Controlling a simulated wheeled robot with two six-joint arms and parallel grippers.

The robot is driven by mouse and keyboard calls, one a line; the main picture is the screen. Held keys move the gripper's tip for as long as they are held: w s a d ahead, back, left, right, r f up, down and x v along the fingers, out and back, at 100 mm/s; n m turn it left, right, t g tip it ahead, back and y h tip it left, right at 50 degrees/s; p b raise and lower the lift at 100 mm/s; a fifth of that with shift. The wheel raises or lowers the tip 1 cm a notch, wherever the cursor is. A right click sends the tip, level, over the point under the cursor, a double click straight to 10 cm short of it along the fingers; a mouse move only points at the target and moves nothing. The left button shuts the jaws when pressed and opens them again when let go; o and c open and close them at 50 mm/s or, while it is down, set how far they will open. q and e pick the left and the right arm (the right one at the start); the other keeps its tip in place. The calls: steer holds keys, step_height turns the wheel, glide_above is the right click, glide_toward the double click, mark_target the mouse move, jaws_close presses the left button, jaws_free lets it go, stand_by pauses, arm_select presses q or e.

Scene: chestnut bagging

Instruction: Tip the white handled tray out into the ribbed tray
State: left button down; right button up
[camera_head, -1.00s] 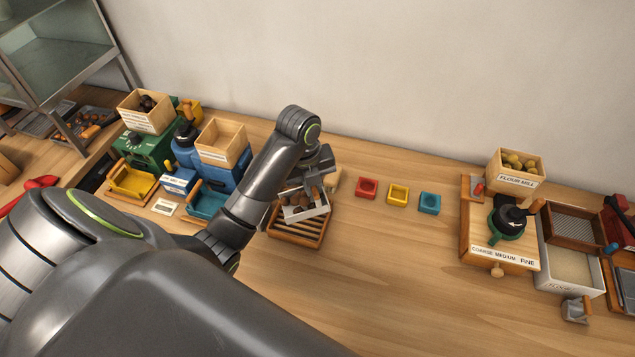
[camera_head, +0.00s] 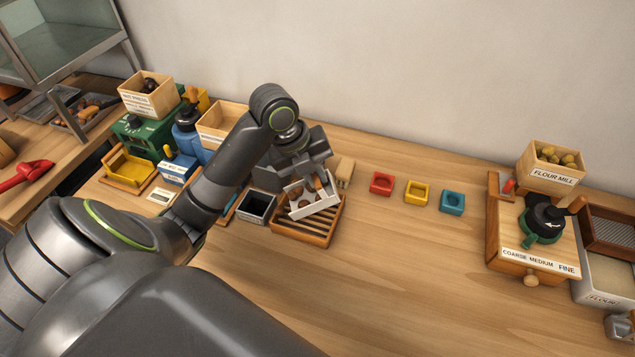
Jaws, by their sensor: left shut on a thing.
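The white handled tray (camera_head: 322,207) is held in my left gripper (camera_head: 318,180) above the ribbed tray. It is tilted and brown chestnuts (camera_head: 301,204) show inside it. The ribbed tray (camera_head: 303,238) is wooden with dark slots and lies on the table under the white tray. The white tray hides its back part. My left gripper is shut on the white tray; its fingertips are partly hidden. My right gripper is not in view.
A dark open box (camera_head: 257,207) stands left of the ribbed tray. The flour mill (camera_head: 534,240) is farther right. The front table is clear.

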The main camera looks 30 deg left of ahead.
arm_select(q)
steer(key=shift+s+a+r+p, duration=0.25)
steer(key=shift+s+r+p, duration=0.05)
steer(key=shift+s+a+r+t+h, duration=0.15)
steer(key=shift+s+t+h, duration=0.05)
steer(key=shift+t+h, duration=0.2)
steer(key=shift+s+a+r+t+h+p, duration=0.1)
steer(key=shift+s+a+t+h+p, duration=0.2)
steer(key=shift+s+a+t+h, duration=0.25)
steer(key=shift+s+a+r+t+h, duration=0.25)
steer(key=shift+s+a+t+h, duration=0.55)
steer(key=shift+t, duration=0.25)
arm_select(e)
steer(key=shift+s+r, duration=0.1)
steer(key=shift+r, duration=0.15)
arm_select(q)
steer(key=shift+d, duration=0.1)
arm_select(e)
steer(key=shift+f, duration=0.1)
